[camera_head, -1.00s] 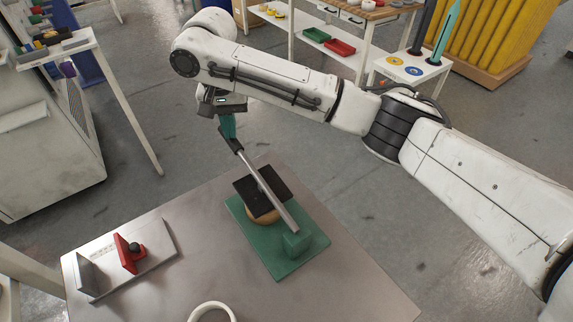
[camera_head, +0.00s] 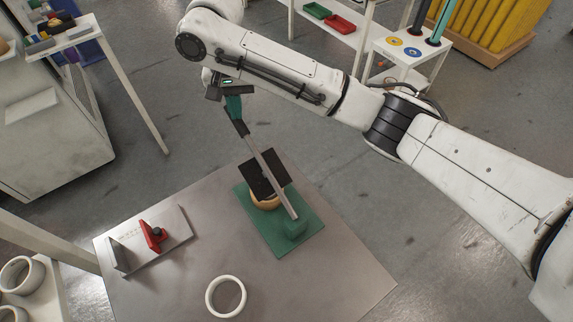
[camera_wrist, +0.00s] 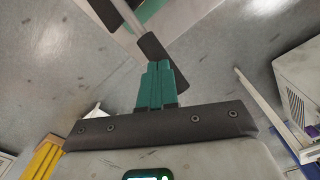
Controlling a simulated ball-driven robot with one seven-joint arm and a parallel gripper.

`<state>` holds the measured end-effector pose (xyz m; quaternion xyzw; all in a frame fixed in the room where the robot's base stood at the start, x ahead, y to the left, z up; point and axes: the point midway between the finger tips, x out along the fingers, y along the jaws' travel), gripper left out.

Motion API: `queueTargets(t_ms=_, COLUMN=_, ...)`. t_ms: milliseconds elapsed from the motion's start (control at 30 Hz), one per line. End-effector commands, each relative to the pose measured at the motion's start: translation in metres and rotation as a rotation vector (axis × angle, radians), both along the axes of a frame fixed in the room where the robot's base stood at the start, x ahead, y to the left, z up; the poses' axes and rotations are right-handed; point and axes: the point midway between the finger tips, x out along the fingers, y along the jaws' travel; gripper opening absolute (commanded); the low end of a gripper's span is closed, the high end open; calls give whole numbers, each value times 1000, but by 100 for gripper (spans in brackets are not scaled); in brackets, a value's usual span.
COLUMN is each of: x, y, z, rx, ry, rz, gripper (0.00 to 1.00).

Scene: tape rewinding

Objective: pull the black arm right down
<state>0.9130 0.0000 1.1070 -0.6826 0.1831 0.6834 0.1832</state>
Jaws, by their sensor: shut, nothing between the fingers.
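The black arm (camera_head: 263,177) is a grey bar with a black plate and a black handle. It is tilted up from a hinge on the green base (camera_head: 311,224). A tan ring (camera_head: 265,203) sits on the base beneath the plate. My gripper (camera_head: 235,116) has green fingers, shut and empty, at the raised handle end. In the wrist view my gripper (camera_wrist: 158,66) is right by the black handle (camera_wrist: 153,46). I cannot tell whether they touch.
The steel table (camera_head: 190,285) also bears a white ring (camera_head: 226,296) and a metal plate with a red block (camera_head: 152,236). A shelf with white rings (camera_head: 22,275) stands at the lower left. The table's front right is clear.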

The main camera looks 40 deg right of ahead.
Motion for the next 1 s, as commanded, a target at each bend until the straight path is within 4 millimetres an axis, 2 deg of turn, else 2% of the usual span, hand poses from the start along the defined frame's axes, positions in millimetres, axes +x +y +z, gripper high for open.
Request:
queueTargets(t_ms=33, x=-3, y=0, z=10, rx=1, ry=0, rz=0, gripper=0)
queueTargets(t_ms=100, x=-6, y=1, z=16, rx=1, ry=-1, rz=1, gripper=0)
queueTargets(t_ms=367, x=-12, y=-1, z=25, rx=-1, ry=-3, rz=-1, gripper=0)
queueTargets(t_ms=733, x=-41, y=-1, z=63, rx=-2, ry=-3, rz=1, gripper=0)
queueTargets(t_ms=1000, x=-52, y=0, z=73, rx=-1, ry=-2, rz=0, gripper=0)
